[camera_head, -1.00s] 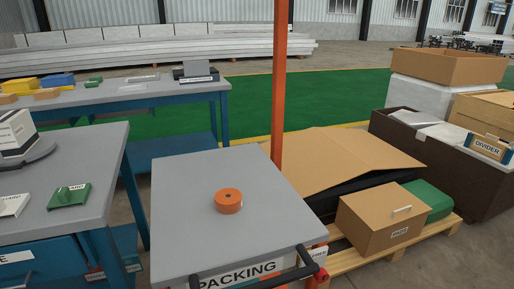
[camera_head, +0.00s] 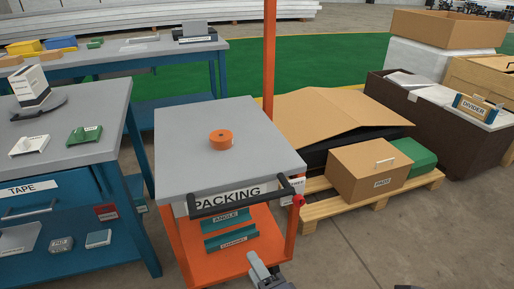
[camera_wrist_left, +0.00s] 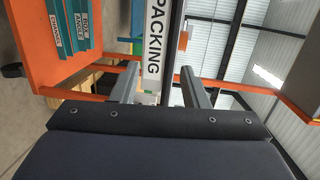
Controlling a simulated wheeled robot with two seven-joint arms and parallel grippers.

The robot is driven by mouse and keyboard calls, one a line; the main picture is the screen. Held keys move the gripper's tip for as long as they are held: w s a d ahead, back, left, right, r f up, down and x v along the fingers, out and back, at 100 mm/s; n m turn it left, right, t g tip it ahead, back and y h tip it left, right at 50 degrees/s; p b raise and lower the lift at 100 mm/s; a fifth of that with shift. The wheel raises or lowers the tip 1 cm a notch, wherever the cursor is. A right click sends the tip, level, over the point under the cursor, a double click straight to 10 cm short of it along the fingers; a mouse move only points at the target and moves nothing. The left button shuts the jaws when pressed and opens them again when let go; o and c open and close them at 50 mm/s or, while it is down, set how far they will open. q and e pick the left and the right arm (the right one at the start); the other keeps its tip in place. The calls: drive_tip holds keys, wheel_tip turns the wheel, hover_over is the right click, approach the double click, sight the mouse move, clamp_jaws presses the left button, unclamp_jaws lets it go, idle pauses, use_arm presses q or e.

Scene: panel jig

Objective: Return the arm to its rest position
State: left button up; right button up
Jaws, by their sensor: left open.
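My left gripper (camera_head: 262,268) shows at the bottom middle of the head view, in front of the orange packing cart (camera_head: 185,238). In the left wrist view its two grey fingers (camera_wrist_left: 160,88) stand apart with nothing held between them. The cart's PACKING label (camera_wrist_left: 154,40) shows beyond the fingers there, and I see no contact. My right gripper is not seen; only a small dark shape shows at the bottom edge, right of the left gripper, too little to identify.
The cart has a grey top (camera_head: 180,150) with an orange roll (camera_head: 221,139) and a black handle (camera_head: 245,200). A blue workbench (camera_head: 75,165) stands at left. A wooden pallet (camera_head: 375,195) with a cardboard box (camera_head: 367,168) is at right. Floor at the lower right (camera_head: 400,245) is clear.

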use_arm(q)
drive_tip(key=s+a+f+n+g, duration=0.25)
drive_tip(key=a+n+g, duration=0.35)
drive_tip(key=a+g, duration=0.7)
drive_tip(key=s+a+n+h, duration=0.6)
drive_tip(key=s+a+h, duration=0.1)
drive_tip(key=h, duration=0.2)
wheel_tip(320, 180, up, 30)
drive_tip(key=n+t+h+p, duration=0.2)
drive_tip(key=t+p, duration=0.1)
drive_tip(key=p, duration=2.2)
drive_tip(key=shift+a+f+t, duration=0.2)
drive_tip(key=shift+a+t, duration=0.05)
drive_tip(key=shift+t, duration=0.05)
drive_tip(key=shift+w, duration=0.1)
